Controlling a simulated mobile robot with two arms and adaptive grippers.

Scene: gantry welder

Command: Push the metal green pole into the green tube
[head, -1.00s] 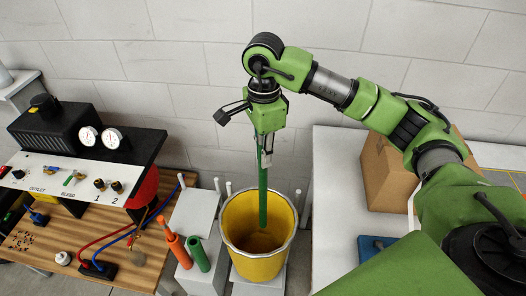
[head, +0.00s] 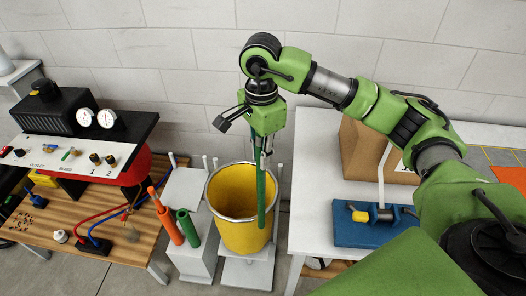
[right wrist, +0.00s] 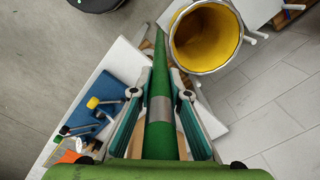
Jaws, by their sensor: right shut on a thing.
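My right gripper (head: 264,150) is shut on the metal green pole (head: 261,192), which hangs nearly upright below it. In the head view the pole crosses in front of the yellow bucket's right side. In the right wrist view, the fingers (right wrist: 162,88) grip the pole (right wrist: 160,108) around a silvery band, and its far end passes beside the bucket's rim, outside the opening. The green tube (head: 188,228) stands slightly tilted, left of the bucket and well left of the pole, its dark open top facing up. My left gripper is not in view.
An orange tube (head: 170,226) with a thinner orange rod stands just left of the green tube. The yellow bucket (head: 232,225) lies between pole and tubes. A white table (head: 315,190) with a blue block (head: 365,226) is right; a wooden bench (head: 130,205) is left.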

